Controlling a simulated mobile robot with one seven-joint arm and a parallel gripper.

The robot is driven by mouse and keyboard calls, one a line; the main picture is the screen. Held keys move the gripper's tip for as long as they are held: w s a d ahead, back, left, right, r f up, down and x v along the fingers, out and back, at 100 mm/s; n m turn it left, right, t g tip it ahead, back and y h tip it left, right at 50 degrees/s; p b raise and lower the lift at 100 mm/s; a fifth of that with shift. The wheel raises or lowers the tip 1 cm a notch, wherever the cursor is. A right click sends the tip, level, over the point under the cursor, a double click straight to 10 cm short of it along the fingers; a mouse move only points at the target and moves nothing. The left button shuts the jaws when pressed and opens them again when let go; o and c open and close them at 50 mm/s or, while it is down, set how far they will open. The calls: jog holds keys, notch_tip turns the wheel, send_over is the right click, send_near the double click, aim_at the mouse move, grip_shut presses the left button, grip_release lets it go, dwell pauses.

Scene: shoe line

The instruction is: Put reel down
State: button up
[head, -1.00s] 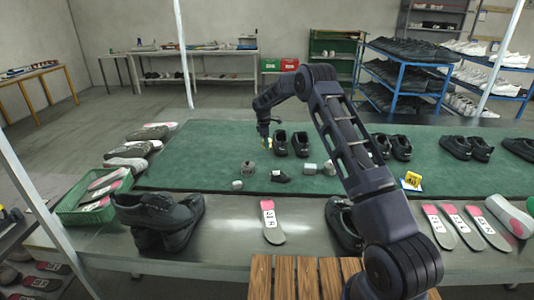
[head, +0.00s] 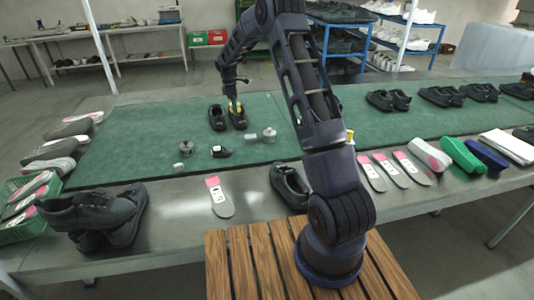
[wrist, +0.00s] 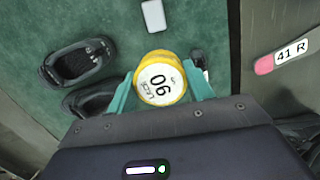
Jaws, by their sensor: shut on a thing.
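My gripper (wrist: 160,95) is shut on a yellow reel (wrist: 162,60) with a round white label, which faces the wrist camera between the two green fingers. In the head view my gripper (head: 236,103) is over the green mat (head: 150,118), and the reel (head: 239,108) shows as a small yellow patch overlapping the right shoe of a black pair. I cannot tell how far the reel is above the mat. In the wrist view the pair's shoes (wrist: 78,62) lie to the left of the reel; one is partly hidden by my gripper.
Small grey pieces (head: 186,148) and a small black object (head: 221,152) stand on the mat nearer to me. More black shoes (head: 388,100) stand to the right. A 41 R insole (head: 218,197) lies on the bench's front strip. Bare mat lies left of the pair.

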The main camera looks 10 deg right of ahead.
jog(key=m, duration=0.1)
send_over(270, 154)
notch_tip(270, 154, down, 20)
jog(key=shift+w+a+f, duration=0.1)
jog(key=shift+f, duration=0.1)
jog(key=shift+f, duration=0.15)
jog(key=o, duration=1)
jog(key=shift+c, duration=0.2)
